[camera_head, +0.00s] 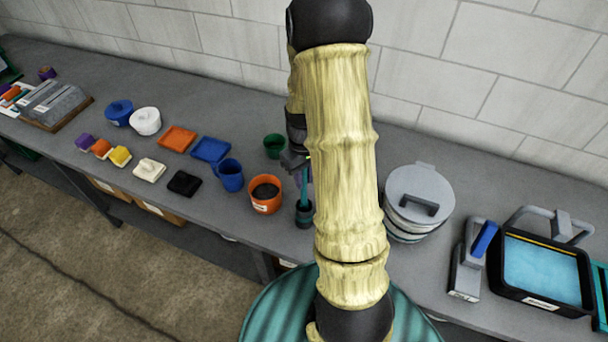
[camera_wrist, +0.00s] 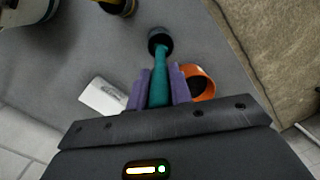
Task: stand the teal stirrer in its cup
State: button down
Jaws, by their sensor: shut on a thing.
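The teal stirrer (camera_head: 304,184) is upright or nearly so, with its lower end at the mouth of a small dark cup (camera_head: 304,214). In the wrist view the stirrer (camera_wrist: 159,85) runs between the purple fingers of my gripper (camera_wrist: 161,75), which is shut on it. Its far end meets the dark cup (camera_wrist: 160,36) there, and seems to be inside the mouth; how deep I cannot tell. In the head view my gripper (camera_head: 298,160) is partly hidden behind my arm.
An orange cup (camera_head: 265,207) with dark contents stands close left of the dark cup. A green cup (camera_head: 274,141) is behind, and a blue mug (camera_head: 231,180) is farther left. A lidded grey pot (camera_head: 418,195) stands to the right. A white block (camera_wrist: 101,98) lies nearby in the wrist view.

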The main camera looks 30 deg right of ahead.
jog(key=shift+f, duration=0.1)
jog(key=c, duration=1.2)
grip_release()
jog(key=r+b, duration=0.1)
jog(key=r, duration=0.4)
jog(key=w+r+b, duration=0.1)
jog(key=r, duration=0.5)
jog(key=w+r+b, duration=0.1)
jog(key=r, duration=0.5)
jog(key=shift+d+r, duration=0.15)
jog(key=shift+d, duration=0.25)
